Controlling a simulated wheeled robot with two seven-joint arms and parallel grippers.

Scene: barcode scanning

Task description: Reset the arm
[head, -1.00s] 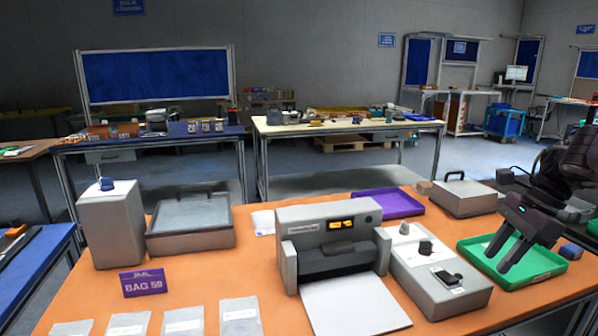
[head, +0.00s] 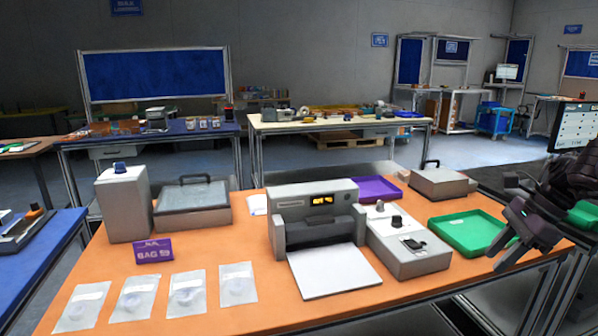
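My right gripper (head: 505,257) is at the right edge of the orange table, in front of and beside the green tray (head: 466,232). Its two dark fingers are spread apart with nothing visible between them. My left gripper is not in the head view.
A grey printer-like machine (head: 312,198) stands mid-table. A grey control box (head: 408,262), purple tray (head: 377,189) and lidded box (head: 440,184) are nearby. Several clear bags (head: 186,292) lie front left by a purple sign (head: 153,251). A monitor (head: 574,127) stands right.

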